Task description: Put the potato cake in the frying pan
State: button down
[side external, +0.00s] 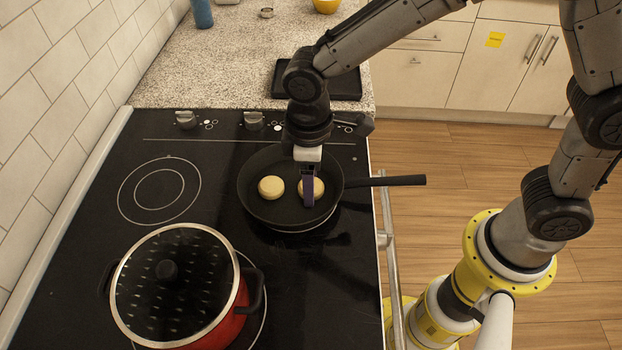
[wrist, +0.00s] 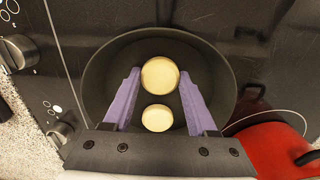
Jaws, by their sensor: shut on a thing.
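The black frying pan (side external: 262,207) sits on the right part of the stove and also fills the middle of the wrist view (wrist: 105,65). Two round, pale yellow potato cakes are within its rim. One cake (side external: 271,187) lies on the pan floor at the left; it is the lower one in the wrist view (wrist: 157,118). My gripper (side external: 309,188), with purple fingers, is shut on the other cake (side external: 319,187), the upper one in the wrist view (wrist: 160,75). A finger partly hides this cake in the side view. I cannot tell whether it touches the pan floor.
A red pot (side external: 228,328) with a glass lid (side external: 150,300) stands at the front left of the stove. The back left burner (side external: 160,190) is empty. The pan's handle (side external: 395,181) points right, past the stove edge. A black tray (side external: 345,86) lies on the counter behind.

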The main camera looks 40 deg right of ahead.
jog(key=shift+c, duration=0.6)
grip_release()
jog(key=shift+s+d+f, duration=0.1)
jog(key=shift+s+f, duration=0.2)
jog(key=shift+f, duration=0.4)
jog(key=r, duration=0.9)
jog(key=shift+w, duration=0.4)
jog(key=s+d+r+m+t, duration=0.2)
jog(key=d+r, duration=0.4)
jog(key=d, duration=0.1)
jog(key=s+d+r+m+t, duration=0.2)
jog(key=s+d+r, duration=0.1)
jog(key=d+r, duration=0.3)
jog(key=s+d+f+m, duration=0.2)
jog(key=s+d, duration=0.1)
jog(key=s, duration=0.2)
jog(key=s+d+f+m+t, duration=0.1)
jog(key=s+d+f+m, duration=0.1)
jog(key=s, duration=0.4)
jog(key=shift+d+f+m+t, duration=0.3)
jog(key=shift+d+f, duration=0.2)
jog(key=shift+d, duration=0.5)
